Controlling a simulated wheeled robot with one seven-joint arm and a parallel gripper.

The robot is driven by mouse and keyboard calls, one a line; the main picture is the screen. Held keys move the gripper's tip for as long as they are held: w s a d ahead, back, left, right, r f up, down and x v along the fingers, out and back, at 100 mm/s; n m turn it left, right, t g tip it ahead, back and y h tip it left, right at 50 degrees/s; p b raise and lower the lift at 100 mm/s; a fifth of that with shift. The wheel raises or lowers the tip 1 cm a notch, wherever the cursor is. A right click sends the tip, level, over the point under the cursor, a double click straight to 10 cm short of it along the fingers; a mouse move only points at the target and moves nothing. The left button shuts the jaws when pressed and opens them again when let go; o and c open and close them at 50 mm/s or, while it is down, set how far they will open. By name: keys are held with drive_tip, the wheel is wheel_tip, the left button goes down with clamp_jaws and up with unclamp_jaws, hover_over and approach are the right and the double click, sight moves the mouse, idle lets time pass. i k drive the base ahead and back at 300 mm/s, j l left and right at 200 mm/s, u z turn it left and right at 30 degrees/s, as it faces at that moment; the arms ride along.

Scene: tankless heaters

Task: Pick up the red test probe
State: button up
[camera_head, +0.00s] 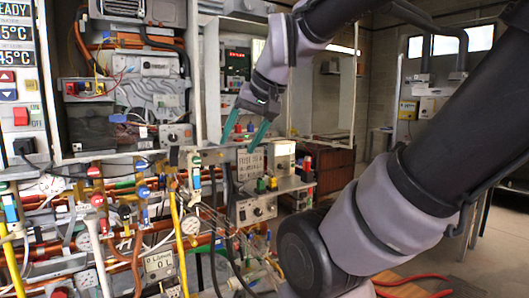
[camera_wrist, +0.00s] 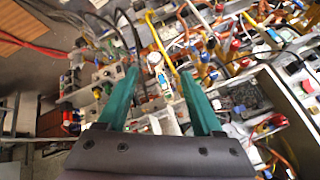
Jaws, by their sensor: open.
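My gripper (camera_head: 238,146) hangs in front of the heater wall with its two teal fingers apart and nothing between them. In the wrist view my gripper (camera_wrist: 158,76) is also open and empty, pointing at the crowded shelf and pipes below. I cannot tell for certain which item is the red test probe. A small upright red piece (camera_head: 307,163) stands on the shelf right of my fingers in the head view, apart from them. A red lead (camera_head: 412,279) lies at the lower right, and red leads (camera_wrist: 42,46) show at the wrist view's upper left.
A grey box with knobs (camera_head: 257,209) stands below my fingers. A white open cabinet (camera_head: 197,75) is just left of them. Yellow (camera_head: 178,240) and black hoses (camera_head: 230,215) and valves crowd the front. More open floor (camera_head: 500,250) lies at the right.

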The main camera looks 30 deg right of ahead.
sight(307, 159)
drive_tip(key=l+z, duration=0.25)
drive_tip(key=z, duration=0.2)
drive_tip(key=i+l+z, duration=0.15)
drive_tip(key=z, duration=0.25)
drive_tip(key=i+l+z, duration=0.1)
drive_tip(key=z, duration=0.35)
drive_tip(key=i+l+z, duration=0.15)
drive_tip(key=z, duration=0.25)
drive_tip(key=i+l+z, duration=0.15)
drive_tip(key=z, duration=0.3)
drive_tip(key=i+l, duration=0.15)
drive_tip(key=i, duration=0.2)
drive_tip(key=i+l+u, duration=0.1)
drive_tip(key=i, duration=0.25)
drive_tip(key=i+u, duration=0.2)
drive_tip(key=u, duration=0.25)
drive_tip(key=i+u, duration=0.25)
drive_tip(key=u, duration=0.15)
drive_tip(key=i+l+u, duration=0.15)
drive_tip(key=u, duration=0.3)
drive_tip(key=i+l+u, duration=0.35)
drive_tip(key=i+j, duration=0.05)
drive_tip(key=j, duration=0.05)
